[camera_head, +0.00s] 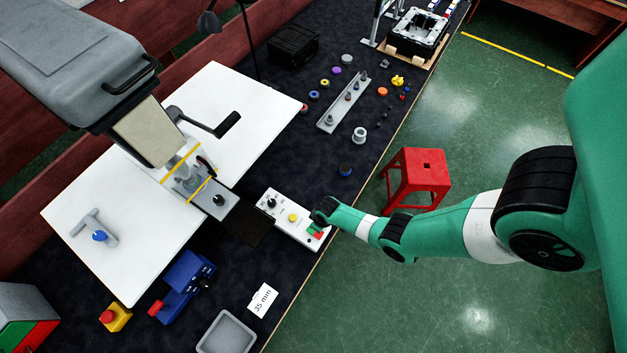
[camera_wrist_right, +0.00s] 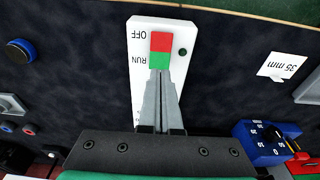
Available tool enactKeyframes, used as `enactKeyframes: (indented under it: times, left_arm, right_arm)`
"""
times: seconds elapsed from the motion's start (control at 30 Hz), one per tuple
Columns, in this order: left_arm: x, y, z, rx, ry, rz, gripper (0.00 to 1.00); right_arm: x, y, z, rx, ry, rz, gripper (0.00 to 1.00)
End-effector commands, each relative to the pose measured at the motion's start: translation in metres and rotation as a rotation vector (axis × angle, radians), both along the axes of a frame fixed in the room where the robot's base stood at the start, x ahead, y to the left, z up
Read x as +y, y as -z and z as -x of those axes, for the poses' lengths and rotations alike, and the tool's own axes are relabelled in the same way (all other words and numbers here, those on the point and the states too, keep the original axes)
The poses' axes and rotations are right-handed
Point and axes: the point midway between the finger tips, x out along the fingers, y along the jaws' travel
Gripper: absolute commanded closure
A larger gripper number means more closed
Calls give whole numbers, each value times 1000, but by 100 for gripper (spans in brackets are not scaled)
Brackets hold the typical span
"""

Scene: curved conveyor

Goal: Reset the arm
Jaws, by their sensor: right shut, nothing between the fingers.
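My right arm reaches in from the right in the head view, with its gripper (camera_head: 323,213) over the lower right end of a white control panel (camera_head: 280,208). In the right wrist view the gripper (camera_wrist_right: 160,78) is shut and empty. Its fingertips are at the lower edge of the green RUN half (camera_wrist_right: 160,60) of a switch. The red OFF half (camera_wrist_right: 161,41) is beyond it. Whether the fingertips touch the switch I cannot tell. The switch (camera_head: 316,231) also shows in the head view beside the gripper. My left gripper is not in view.
A grey machine (camera_head: 85,55) with a white table (camera_head: 90,235) stands at left.

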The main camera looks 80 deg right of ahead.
Motion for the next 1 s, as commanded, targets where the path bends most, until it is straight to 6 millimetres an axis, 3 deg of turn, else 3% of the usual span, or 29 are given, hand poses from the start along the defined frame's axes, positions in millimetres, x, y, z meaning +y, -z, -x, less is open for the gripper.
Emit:
enactKeyframes:
  times: [0.47, 0.57, 0.67, 0.77, 0.9, 1.0]
  left_arm:
    - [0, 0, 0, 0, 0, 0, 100]
    - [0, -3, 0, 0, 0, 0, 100]
    - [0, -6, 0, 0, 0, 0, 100]
    - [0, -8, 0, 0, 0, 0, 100]
    - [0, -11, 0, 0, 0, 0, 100]
    - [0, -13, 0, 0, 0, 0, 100]
  right_arm:
    - [3, -1, -2, -1, -11, 0, 100]
    - [5, -15, -28, -36, -47, 13, 100]
    - [3, -47, -82, -126, -92, 45, 100]
    - [3, -100, -150, -268, -137, 90, 100]
    - [10, -192, -236, -488, -189, 147, 100]
    - [21, -267, -284, -650, -219, 182, 100]
